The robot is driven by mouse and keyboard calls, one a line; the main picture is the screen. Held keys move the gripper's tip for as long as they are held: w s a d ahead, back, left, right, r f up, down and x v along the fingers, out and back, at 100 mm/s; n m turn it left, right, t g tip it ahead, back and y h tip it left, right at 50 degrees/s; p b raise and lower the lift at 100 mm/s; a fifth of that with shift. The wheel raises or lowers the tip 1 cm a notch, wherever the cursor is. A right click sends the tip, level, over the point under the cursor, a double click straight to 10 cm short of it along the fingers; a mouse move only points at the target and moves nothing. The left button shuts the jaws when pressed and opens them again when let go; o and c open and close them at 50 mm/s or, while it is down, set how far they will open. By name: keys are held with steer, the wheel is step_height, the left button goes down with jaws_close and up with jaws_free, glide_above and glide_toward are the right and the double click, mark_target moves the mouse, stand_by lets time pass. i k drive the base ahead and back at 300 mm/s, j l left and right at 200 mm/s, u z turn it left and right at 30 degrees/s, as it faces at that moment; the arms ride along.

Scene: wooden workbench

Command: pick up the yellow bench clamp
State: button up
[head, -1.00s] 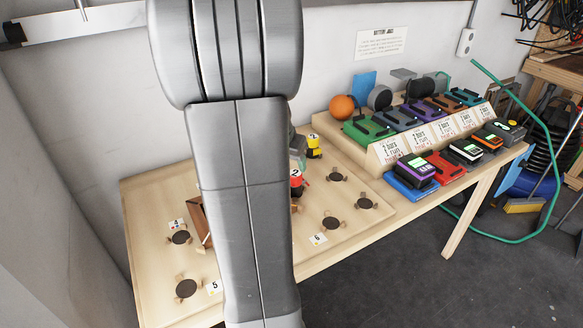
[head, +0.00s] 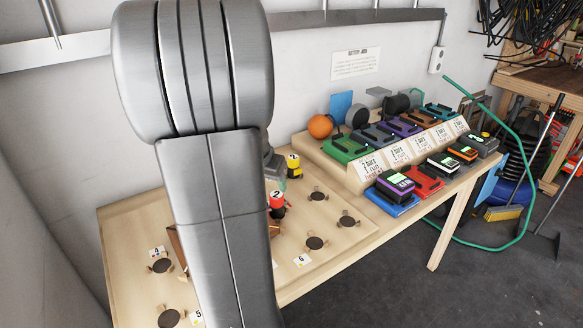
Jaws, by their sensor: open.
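A small yellow and black thing (head: 294,168), which looks like the yellow bench clamp, stands upright on the wooden board beside a card marked 1. A red and black one (head: 277,201) stands nearer, by a card marked 2. My gripper (head: 279,181) is mostly hidden behind my large grey arm. Only a grey and greenish part of it shows, just left of the yellow clamp. It is open, and I cannot tell whether it touches the clamp. Any far side of the clamp is hidden.
Several dark round spots with small wooden blocks (head: 315,243) lie on the board. Right of it, a tiered rack (head: 373,183) holds coloured blocks, with more devices (head: 393,186) in front. An orange ball (head: 320,126) sits behind. A brown wooden object is partly hidden by my arm.

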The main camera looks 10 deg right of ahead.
mark_target(294, 170)
steer(key=l+u, duration=0.35)
steer(key=l, duration=0.3)
steer(key=l+u, duration=0.35)
steer(key=l, duration=0.25)
